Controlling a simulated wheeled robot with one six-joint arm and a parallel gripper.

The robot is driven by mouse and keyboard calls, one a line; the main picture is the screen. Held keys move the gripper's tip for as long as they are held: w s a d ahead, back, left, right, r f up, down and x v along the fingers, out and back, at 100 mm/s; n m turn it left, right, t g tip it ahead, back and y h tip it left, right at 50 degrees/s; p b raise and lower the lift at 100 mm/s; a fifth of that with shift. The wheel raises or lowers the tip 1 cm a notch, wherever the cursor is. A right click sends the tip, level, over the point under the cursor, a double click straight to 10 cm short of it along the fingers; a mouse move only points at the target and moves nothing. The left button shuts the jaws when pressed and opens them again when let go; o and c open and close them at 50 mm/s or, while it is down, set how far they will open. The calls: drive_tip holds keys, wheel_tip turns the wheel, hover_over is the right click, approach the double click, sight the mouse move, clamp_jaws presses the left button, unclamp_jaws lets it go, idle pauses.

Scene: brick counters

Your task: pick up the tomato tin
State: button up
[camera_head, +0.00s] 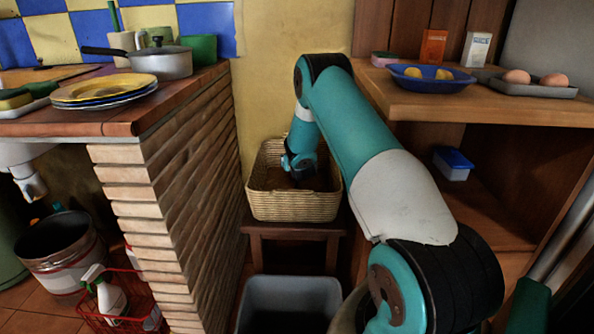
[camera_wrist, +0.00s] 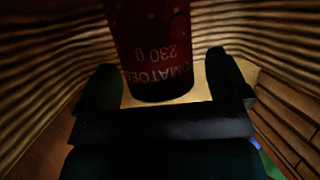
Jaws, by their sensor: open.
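The tomato tin (camera_wrist: 152,45) is dark red with pale lettering reading "TOMATOES 230 g". In the wrist view it stands at the top middle, inside the woven basket, with its upper part cut off by the frame edge. My gripper (camera_wrist: 172,82) is open, one finger on each side of the tin's near end. I cannot tell whether either finger touches it. In the head view my arm reaches down into the wicker basket (camera_head: 292,208), and the tin and the fingertips are hidden there.
The basket sits on a small wooden stool (camera_head: 296,230) between the brick counter (camera_head: 180,170) and a wooden shelf unit (camera_head: 500,108). Its woven walls are close around my gripper. A grey bin (camera_head: 290,290) stands below in front. A pot (camera_head: 165,62) and plates (camera_head: 105,90) stand on the counter.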

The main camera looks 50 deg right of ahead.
drive_tip(key=c, duration=1.1)
drive_tip(key=shift+c, duration=0.4)
drive_tip(key=shift+r, duration=0.2)
